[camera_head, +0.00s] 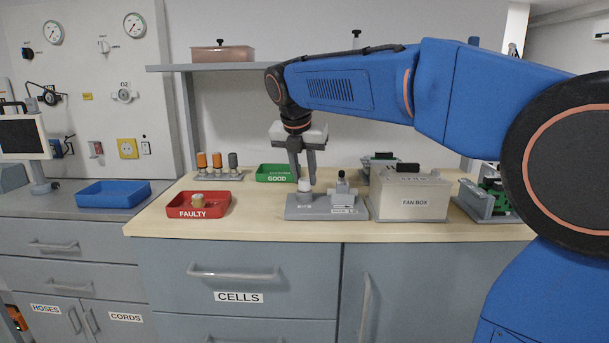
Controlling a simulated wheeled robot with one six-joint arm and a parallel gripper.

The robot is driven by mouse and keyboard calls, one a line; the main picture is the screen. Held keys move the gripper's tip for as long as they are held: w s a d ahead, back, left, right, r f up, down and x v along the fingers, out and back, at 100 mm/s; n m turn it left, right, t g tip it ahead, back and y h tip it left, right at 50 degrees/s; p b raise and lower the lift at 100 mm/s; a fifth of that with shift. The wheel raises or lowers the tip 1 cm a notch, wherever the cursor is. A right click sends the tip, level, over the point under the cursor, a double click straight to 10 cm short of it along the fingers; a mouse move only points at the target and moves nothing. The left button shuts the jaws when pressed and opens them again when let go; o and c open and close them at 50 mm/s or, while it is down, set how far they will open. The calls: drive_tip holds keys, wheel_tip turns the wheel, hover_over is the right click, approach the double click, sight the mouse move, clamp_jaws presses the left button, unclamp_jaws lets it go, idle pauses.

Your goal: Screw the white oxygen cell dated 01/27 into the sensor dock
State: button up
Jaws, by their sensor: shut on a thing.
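A small white cell (304,186) is upright at the left part of a grey dock block (325,212) on the wooden counter. My gripper (303,177) points straight down and is shut on the white cell from above. The cell's lower end meets a pale round seat on the dock; I cannot tell whether it is threaded in. Its date is not readable from here. A grey fitting with a knob (342,186) stands on the dock's right part.
A red FAULTY tray (180,211) holds a tan cell (199,200). Behind are a green GOOD tray (262,179) and a rack with orange (202,161) and grey (233,162) cells. A FAN BOX (408,200) stands close right of the dock. A shelf (235,67) hangs behind.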

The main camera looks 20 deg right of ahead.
drive_tip(key=m+h, duration=0.1)
drive_tip(key=m, duration=0.2)
drive_tip(key=shift+m+g, duration=0.4)
clamp_jaws()
drive_tip(key=shift+m+g+h, duration=0.3)
drive_tip(key=shift+m+g, duration=0.1)
drive_tip(key=shift+m, duration=0.7)
drive_tip(key=shift+m, duration=0.5)
drive_tip(key=m+g, duration=0.1)
drive_tip(key=m, duration=0.2)
drive_tip(key=shift+w+g, duration=0.1)
drive_tip(key=shift+g, duration=0.2)
drive_tip(key=shift+m+g+h, duration=0.3)
drive_tip(key=shift+m, duration=0.7)
drive_tip(key=m+g, duration=0.1)
drive_tip(key=m, duration=0.1)
drive_tip(key=shift+m, duration=0.3)
drive_tip(key=shift+f, duration=0.1)
